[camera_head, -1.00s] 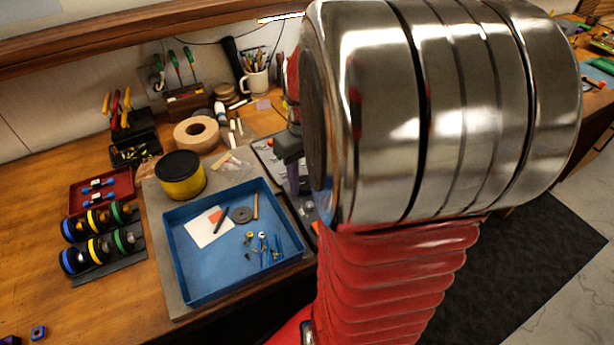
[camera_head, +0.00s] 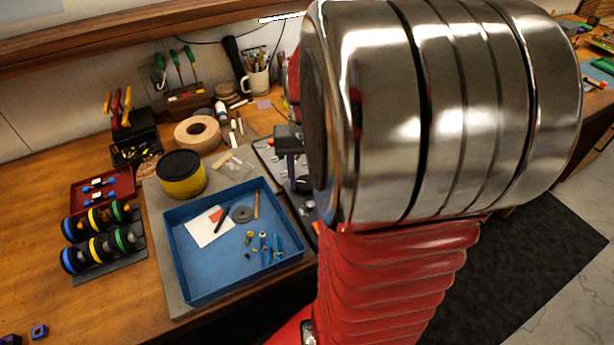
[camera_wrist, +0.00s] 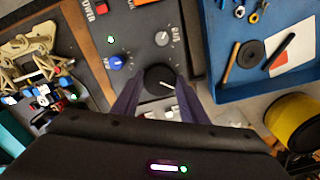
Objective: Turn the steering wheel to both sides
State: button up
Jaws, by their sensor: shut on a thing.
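The steering wheel looks like a large round black dial (camera_wrist: 160,76) with a white pointer line, on the dark grey control panel (camera_wrist: 125,28). The line lies nearly level in the wrist view. My gripper (camera_wrist: 158,90) has one purple finger on each side of the dial and is shut on it. In the head view, part of my gripper (camera_head: 289,140) shows above the panel, partly hidden behind my arm.
The panel also bears a blue knob (camera_wrist: 117,62), a grey knob (camera_wrist: 162,39) and a red power button (camera_wrist: 101,8). A car chassis (camera_wrist: 40,68) lies beside it. A blue tray (camera_head: 190,273) and a yellow tin (camera_head: 181,178) stand nearby.

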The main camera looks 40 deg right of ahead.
aim_at(306, 182)
jog(key=shift+m, duration=0.9)
jog(key=o, duration=1)
jog(key=shift+o, duration=0.2)
jog(key=shift+r, duration=0.15)
notch_tip(306, 182, up, 14)
jog(key=shift+f, duration=0.25)
